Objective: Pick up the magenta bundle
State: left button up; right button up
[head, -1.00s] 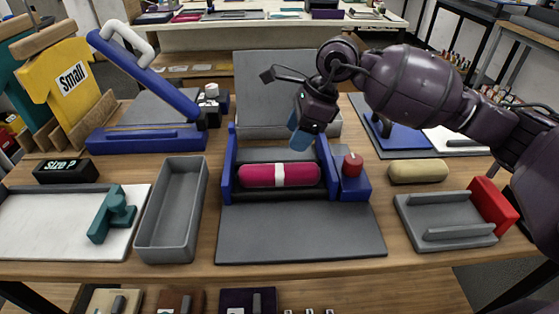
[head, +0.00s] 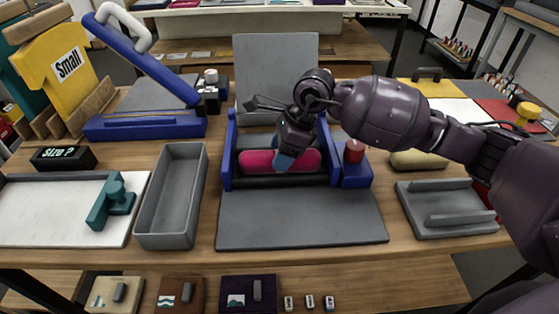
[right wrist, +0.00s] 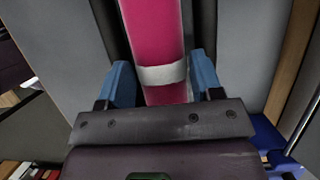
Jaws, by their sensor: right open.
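The magenta bundle (head: 258,161), a roll with a white band, lies across the blue-sided grey cradle (head: 228,155). In the head view my right gripper (head: 283,162) is over the bundle's middle and hides the band. In the right wrist view the bundle (right wrist: 153,35) runs between the two open blue fingers (right wrist: 163,82), with the white band (right wrist: 162,74) between them. No grip shows; whether the fingers touch the bundle I cannot tell. My left gripper is not in view.
A red knob (head: 354,151) stands on the cradle's right side. A grey mat (head: 300,220) lies in front, and a grey panel (head: 275,65) rises behind. A grey tray (head: 170,200) is to the left; a tan roll (head: 405,160) and grey holder (head: 440,210) are to the right.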

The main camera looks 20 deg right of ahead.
jog(key=shift+a+f, duration=0.15)
jog(key=shift+f, duration=0.25)
jog(key=c, duration=0.6)
jog(key=shift+r, duration=0.1)
jog(key=shift+c, duration=0.2)
